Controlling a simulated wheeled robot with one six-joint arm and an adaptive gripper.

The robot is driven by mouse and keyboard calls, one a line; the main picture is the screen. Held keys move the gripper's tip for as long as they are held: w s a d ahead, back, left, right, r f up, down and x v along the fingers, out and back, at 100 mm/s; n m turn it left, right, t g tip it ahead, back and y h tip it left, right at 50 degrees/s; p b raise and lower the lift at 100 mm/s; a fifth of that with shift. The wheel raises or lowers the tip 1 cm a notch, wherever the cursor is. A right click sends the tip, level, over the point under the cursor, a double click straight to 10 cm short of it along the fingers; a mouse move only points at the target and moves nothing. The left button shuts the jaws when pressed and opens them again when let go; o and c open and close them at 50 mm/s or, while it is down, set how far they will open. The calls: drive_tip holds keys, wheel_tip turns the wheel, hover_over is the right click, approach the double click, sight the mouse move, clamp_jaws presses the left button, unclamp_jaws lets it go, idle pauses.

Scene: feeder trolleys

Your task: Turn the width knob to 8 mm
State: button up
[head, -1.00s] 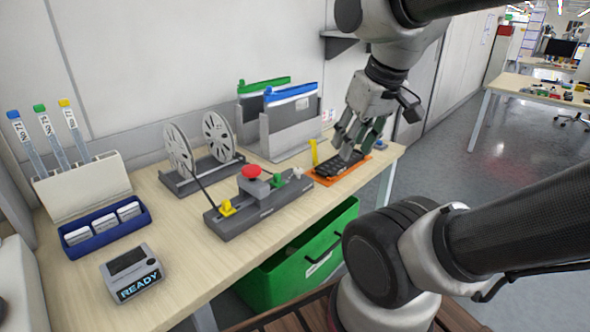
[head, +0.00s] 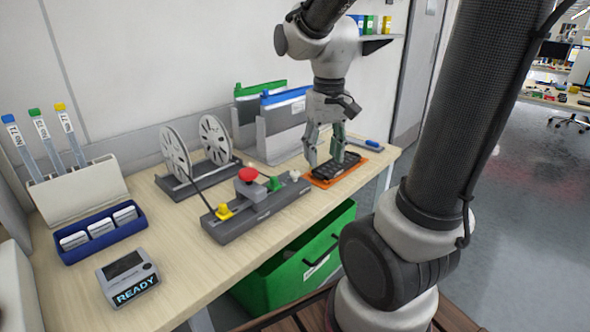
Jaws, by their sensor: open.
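My gripper (head: 324,157) is open and points down, its fingers spread over the black device (head: 333,166) on the orange mat (head: 360,174) at the table's right end. The fingers hide part of the device; I cannot tell whether they touch it. The dark grey fixture (head: 262,208) in the middle of the table carries a yellow part (head: 223,212), a red mushroom button (head: 249,174), a green part (head: 274,184) and a pale part (head: 295,175) on top. I cannot make out which part is the width knob, nor any 8 mm mark.
Two reels (head: 214,139) stand behind the fixture. Upright folders (head: 283,125) stand left of my gripper. A blue tray (head: 102,238) and a READY display box (head: 129,277) are at the left. A blue-ended pen (head: 371,143) lies near the right edge. A green crate (head: 318,264) is below the table.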

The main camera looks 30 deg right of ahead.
sight(295, 172)
drive_tip(key=w+f+m, duration=0.1)
drive_tip(key=w+m, duration=0.2)
drive_tip(key=w, duration=0.1)
drive_tip(key=w+f+m, duration=0.2)
drive_tip(key=w+m, duration=0.2)
drive_tip(key=w, duration=0.1)
drive_tip(key=w+f+m, duration=0.1)
drive_tip(key=w+m, duration=0.2)
drive_tip(key=w, duration=0.2)
drive_tip(key=shift+w+d+f, duration=0.25)
drive_tip(key=shift+f, duration=0.1)
drive_tip(key=shift+w+m, duration=0.1)
drive_tip(key=shift+m, duration=1)
drive_tip(key=shift+f, duration=0.25)
wheel_tip(295, 172, down, 7)
drive_tip(key=shift+f, duration=0.15)
drive_tip(key=shift+c, duration=0.2)
drive_tip(key=c, duration=1)
